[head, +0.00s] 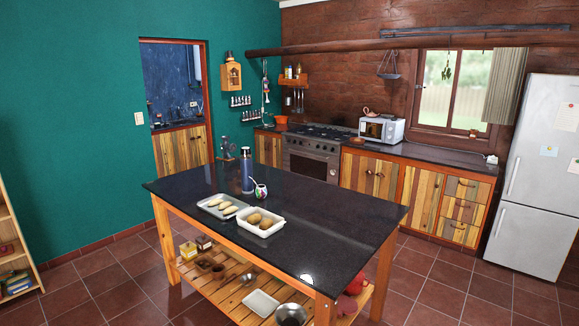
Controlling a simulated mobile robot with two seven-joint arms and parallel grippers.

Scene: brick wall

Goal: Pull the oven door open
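The oven (311,158) is a steel range with a stove top, set in the wooden counter along the brick wall at the back. Its front faces the room, and its door (308,165) appears shut. The island table hides the lower part of the oven front. Neither of my grippers is in view.
A dark-topped island table (330,221) stands between me and the oven, with trays of food, a blue flask (247,172) and a lower shelf of dishes. A white fridge (537,180) is at the right. Tiled floor (440,300) is clear right of the table.

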